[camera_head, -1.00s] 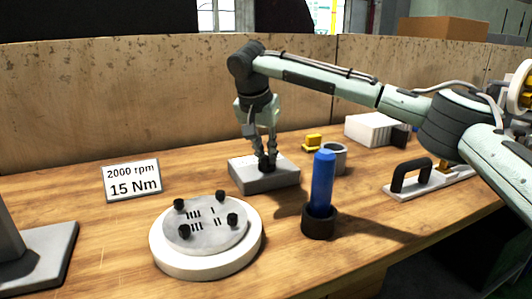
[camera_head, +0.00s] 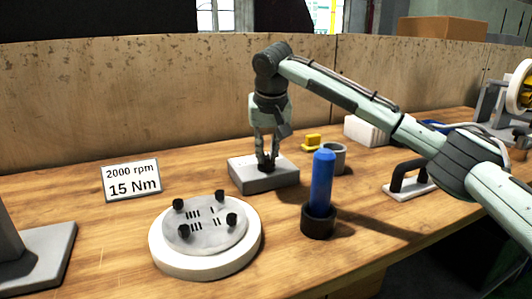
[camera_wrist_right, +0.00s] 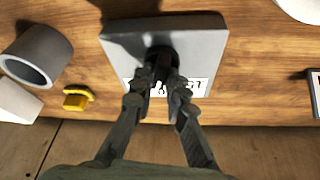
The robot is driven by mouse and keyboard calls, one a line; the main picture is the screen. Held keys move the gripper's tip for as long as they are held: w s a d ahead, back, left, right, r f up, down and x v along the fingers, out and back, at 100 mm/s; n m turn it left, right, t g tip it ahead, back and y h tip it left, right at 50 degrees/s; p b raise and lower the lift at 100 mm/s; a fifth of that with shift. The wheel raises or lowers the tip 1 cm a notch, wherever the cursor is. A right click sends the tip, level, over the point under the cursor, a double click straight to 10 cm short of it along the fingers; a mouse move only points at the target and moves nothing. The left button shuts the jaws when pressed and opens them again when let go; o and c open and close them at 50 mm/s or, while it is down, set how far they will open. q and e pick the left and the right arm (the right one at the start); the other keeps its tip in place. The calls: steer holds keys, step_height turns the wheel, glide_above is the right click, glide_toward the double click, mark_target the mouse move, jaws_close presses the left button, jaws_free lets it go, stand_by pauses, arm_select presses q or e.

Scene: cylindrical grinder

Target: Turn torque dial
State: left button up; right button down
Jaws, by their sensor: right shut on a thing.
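The torque dial is a small black knob (camera_wrist_right: 162,54) on top of a grey box (camera_head: 248,178). My right gripper (camera_head: 267,163) reaches down onto the box from above, with its fingers shut on the knob. In the right wrist view the two fingers (camera_wrist_right: 162,82) close around the knob, and they cover part of a white scale label (camera_wrist_right: 196,87) on the box. The scale's marks are too small to read. A sign (camera_head: 132,181) reading "2000 rpm 15 Nm" stands to the left of the box. My left gripper is not in view.
A round white fixture (camera_head: 205,245) with black knobs stands in front. A blue cylinder (camera_head: 322,180) stands upright in a black holder (camera_head: 318,222). A grey cup (camera_head: 338,158) and a yellow piece (camera_head: 313,141) are right of the box. The wood before the sign is clear.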

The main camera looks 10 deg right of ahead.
steer(key=n+y, duration=0.1)
steer(key=n, duration=0.2)
steer(key=n+y, duration=0.1)
steer(key=n, duration=0.2)
steer(key=shift+d+g, duration=0.15)
steer(key=shift+g, duration=0.15)
steer(key=shift+d+n+g+y, duration=0.1)
steer(key=shift+n+g+y, duration=0.35)
steer(key=shift+n, duration=1.2)
steer(key=shift+d+n+g+y, duration=0.1)
steer(key=shift+n+g+y, duration=0.35)
steer(key=shift+n, duration=1.2)
steer(key=c, duration=1.5)
jaws_free()
steer(key=shift+c, duration=0.2)
steer(key=v, duration=1.2)
steer(key=shift+d+f, duration=0.1)
